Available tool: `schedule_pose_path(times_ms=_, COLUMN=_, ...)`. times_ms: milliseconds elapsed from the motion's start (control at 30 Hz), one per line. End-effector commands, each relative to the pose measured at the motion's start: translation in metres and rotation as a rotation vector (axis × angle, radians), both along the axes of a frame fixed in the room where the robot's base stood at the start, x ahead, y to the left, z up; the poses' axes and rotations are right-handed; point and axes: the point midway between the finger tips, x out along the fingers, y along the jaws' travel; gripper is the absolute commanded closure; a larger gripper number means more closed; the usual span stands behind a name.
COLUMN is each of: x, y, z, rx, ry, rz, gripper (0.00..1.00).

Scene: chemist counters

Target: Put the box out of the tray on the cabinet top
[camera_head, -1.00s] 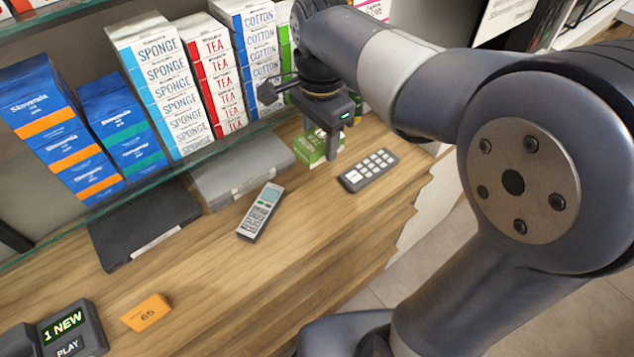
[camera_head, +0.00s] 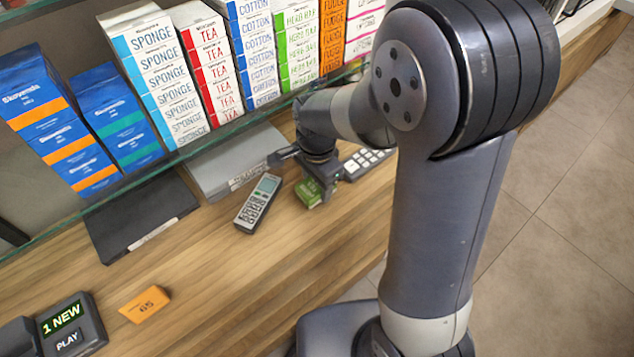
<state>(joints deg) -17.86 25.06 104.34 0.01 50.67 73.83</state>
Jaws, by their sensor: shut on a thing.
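My gripper (camera_head: 321,183) is shut on a small green box (camera_head: 308,192). The gripper hides part of the box. The box is over the wooden cabinet top (camera_head: 240,255), just right of the phone handset; I cannot tell whether it touches the wood. A flat grey tray-like item (camera_head: 215,165) lies at the back under the glass shelf, behind the handset. I cannot tell for sure whether it is the tray.
A phone handset (camera_head: 258,203) lies close left of the gripper. A keypad (camera_head: 365,160) lies close right. A black flat item (camera_head: 140,215), an orange box (camera_head: 145,304) and an answering machine (camera_head: 70,325) stand left. Stacked cartons (camera_head: 165,75) fill the shelf. The front middle wood is clear.

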Motion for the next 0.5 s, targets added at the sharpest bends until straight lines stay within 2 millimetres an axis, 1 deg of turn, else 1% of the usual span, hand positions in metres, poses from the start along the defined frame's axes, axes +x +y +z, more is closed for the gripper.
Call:
schedule_pose_path(times_ms=267, x=0.0004, y=0.0001, z=-0.0021, rx=0.0, ry=-0.002, rz=0.0, gripper=0.76)
schedule_pose_path(times_ms=400, x=0.0003, y=0.0001, z=-0.0068, rx=0.001, ry=-0.002, rz=0.0, gripper=0.76)
schedule_pose_path(times_ms=433, x=0.0003, y=0.0001, z=-0.0053, rx=0.001, ry=-0.002, rz=0.0, gripper=0.51)
schedule_pose_path(times_ms=500, x=0.0002, y=0.0, z=-0.005, rx=0.001, ry=-0.001, rz=0.0, gripper=0.45)
